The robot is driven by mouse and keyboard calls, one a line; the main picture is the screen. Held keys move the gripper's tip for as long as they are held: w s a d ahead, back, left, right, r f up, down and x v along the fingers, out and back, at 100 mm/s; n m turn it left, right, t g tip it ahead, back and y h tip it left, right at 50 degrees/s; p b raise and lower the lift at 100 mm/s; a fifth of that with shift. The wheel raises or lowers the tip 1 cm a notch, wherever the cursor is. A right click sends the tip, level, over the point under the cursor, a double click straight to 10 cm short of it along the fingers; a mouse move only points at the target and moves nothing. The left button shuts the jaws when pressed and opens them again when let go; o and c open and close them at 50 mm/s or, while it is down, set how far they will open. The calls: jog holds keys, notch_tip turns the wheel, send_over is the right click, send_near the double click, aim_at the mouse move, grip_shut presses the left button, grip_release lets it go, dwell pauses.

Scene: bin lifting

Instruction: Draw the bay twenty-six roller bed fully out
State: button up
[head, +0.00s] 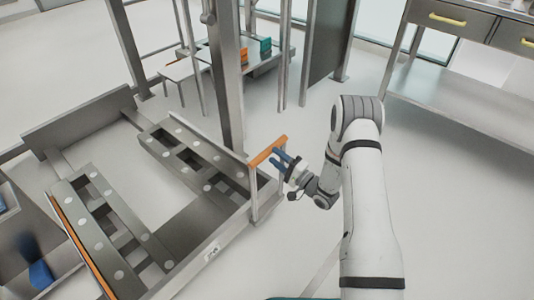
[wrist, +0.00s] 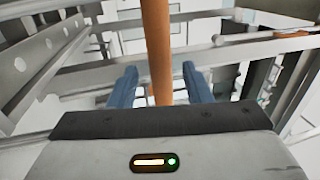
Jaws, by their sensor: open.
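The roller bed (head: 180,262) is a grey metal frame low on the left in the head view. It has two raised perforated rails (head: 195,155) with round rollers. A small label on its front edge is too small to read surely. An upright handle with an orange top bar (head: 268,151) stands at its right corner. My gripper (head: 277,160) is open at this bar. In the wrist view, the orange bar (wrist: 158,45) runs between the two blue fingers of my gripper (wrist: 160,73), with gaps on both sides. Whether it touches the palm is hidden.
A grey post (head: 226,75) rises just behind the bed. A grey bin with blue items (head: 42,275) is at the lower left. A workbench (head: 450,105) with drawers stands at the upper right. The floor (head: 460,220) at right is clear.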

aim_at(269, 152)
jog(key=shift+b+x, duration=0.45)
jog(key=shift+x, duration=1.6)
jog(key=shift+c, duration=0.6)
grip_shut()
